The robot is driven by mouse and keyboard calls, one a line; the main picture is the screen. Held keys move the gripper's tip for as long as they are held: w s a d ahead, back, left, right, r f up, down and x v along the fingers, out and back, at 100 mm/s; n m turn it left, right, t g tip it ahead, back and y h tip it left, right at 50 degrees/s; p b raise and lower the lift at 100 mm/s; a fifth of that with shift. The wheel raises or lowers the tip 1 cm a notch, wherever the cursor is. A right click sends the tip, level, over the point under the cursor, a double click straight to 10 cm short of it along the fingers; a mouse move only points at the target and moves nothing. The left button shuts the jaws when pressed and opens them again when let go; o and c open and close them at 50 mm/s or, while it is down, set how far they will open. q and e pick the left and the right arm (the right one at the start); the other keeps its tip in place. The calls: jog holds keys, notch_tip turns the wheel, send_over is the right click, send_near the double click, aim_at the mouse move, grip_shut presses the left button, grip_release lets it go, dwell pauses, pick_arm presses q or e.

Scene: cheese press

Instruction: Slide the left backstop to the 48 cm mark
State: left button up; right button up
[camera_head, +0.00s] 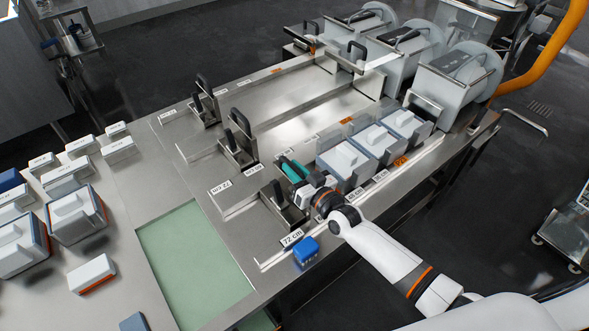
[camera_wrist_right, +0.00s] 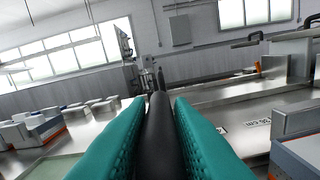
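Three metal backstops with dark upright handles stand in parallel lanes: a far one (camera_head: 207,108), a middle one (camera_head: 238,152) and a near one (camera_head: 290,212). My right gripper (camera_head: 292,170), with teal fingers, is at the near backstop's handle. In the right wrist view the dark handle (camera_wrist_right: 160,135) stands between the two teal fingers, which press against both its sides. The near backstop sits a little beyond the 72 cm label (camera_head: 292,238). My left gripper is out of view.
Grey-and-white moulds (camera_head: 372,140) fill the near lane towards the presses (camera_head: 458,75). A blue block (camera_head: 305,250) lies by the near rail's end. A green mat (camera_head: 193,255) and several white-lidded moulds (camera_head: 75,215) are on the left.

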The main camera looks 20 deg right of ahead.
grip_shut()
jog(key=shift+d, duration=0.1)
jog(key=w+d+b, duration=0.4)
jog(key=d+b, duration=0.3)
jog(key=d, duration=0.4)
jog(key=shift+o, duration=2.3)
grip_release()
